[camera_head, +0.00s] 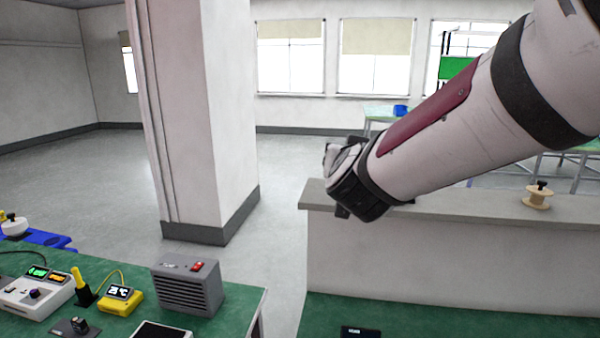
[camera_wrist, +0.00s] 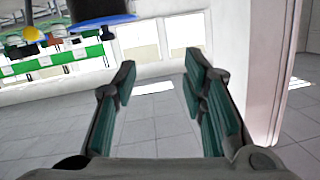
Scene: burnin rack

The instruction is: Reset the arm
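My arm reaches in from the upper right of the head view, and its end hangs above the near end of a low wall. My gripper shows in the wrist view (camera_wrist: 158,75) with its two green-padded fingers spread apart. Nothing is between the fingers, only floor and wall beyond. In the head view the fingers are mostly hidden behind the wrist end of my arm.
A low wall (camera_head: 430,250) bears a wooden spool (camera_head: 537,197). A green bench (camera_head: 235,301) at lower left holds a grey vented box (camera_head: 188,286), a yellow meter (camera_head: 121,298) and a white instrument (camera_head: 38,294). A square pillar (camera_head: 205,110) stands behind; floor beside it is free.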

